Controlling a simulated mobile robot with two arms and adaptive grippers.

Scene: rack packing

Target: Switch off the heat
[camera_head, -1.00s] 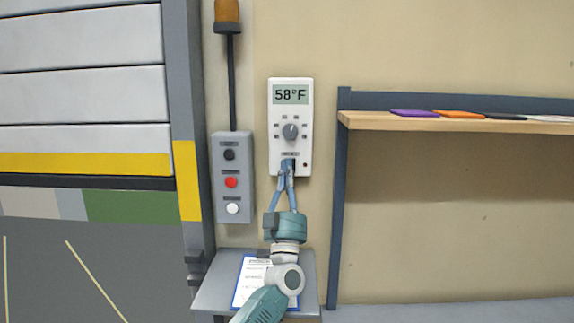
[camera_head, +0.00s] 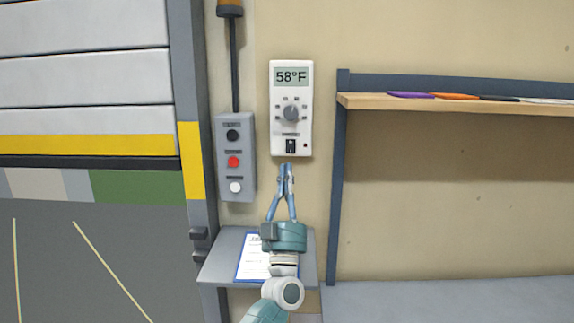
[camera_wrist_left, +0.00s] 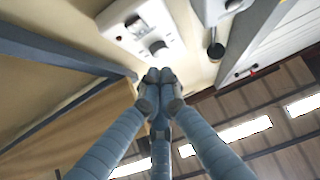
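The white thermostat panel (camera_head: 303,137) hangs on the beige wall in the head view. Its display (camera_head: 291,77) reads 58°F. A grey round dial (camera_head: 291,114) sits in its middle, with small marks around it. A small black switch (camera_head: 290,146) is near its bottom edge; its position is too small to tell. The panel also shows in the left wrist view (camera_wrist_left: 113,20). My left gripper (camera_head: 287,167) is just below the panel, pointing up, fingertips together and empty. The fingertips (camera_wrist_left: 158,75) also meet in the left wrist view. My right gripper is not in view.
A grey control box (camera_head: 219,158) with black, red and white buttons is left of the panel, under a beacon pole (camera_head: 235,65). A small grey shelf (camera_head: 217,268) holds a clipboard (camera_head: 253,258) below. A wooden shelf (camera_head: 450,103) with a blue frame stands at the right.

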